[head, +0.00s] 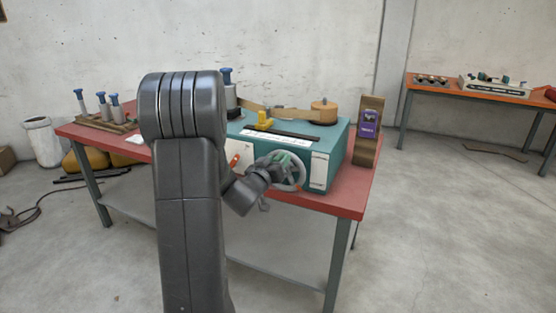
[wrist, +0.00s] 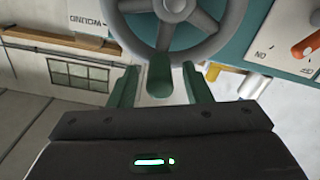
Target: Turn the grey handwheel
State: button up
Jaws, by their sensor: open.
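The grey handwheel (wrist: 222,38) is on the front of the teal winder (head: 333,145). In the wrist view its hub and spokes show at the top, and its upper part is cut off. In the head view the handwheel (head: 301,174) is partly covered by my gripper (head: 284,160). In the wrist view my gripper (wrist: 160,75) is open, its two green fingers pointing at the lower part of the rim. A rounded green piece (wrist: 159,82) shows between the fingers; I cannot tell what it belongs to. Contact between the fingers and the rim is unclear.
An orange lever (wrist: 305,45) sits on a white panel beside the wheel. The red-topped table (head: 335,200) bears the winder, a purple device (head: 369,126) and several blue-topped posts (head: 101,103). A second table (head: 470,92) stands at the back right.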

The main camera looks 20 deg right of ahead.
jog(key=shift+w+d, duration=0.3)
jog(key=shift+d, duration=0.05)
grip_shut()
jog(key=shift+s, duration=0.1)
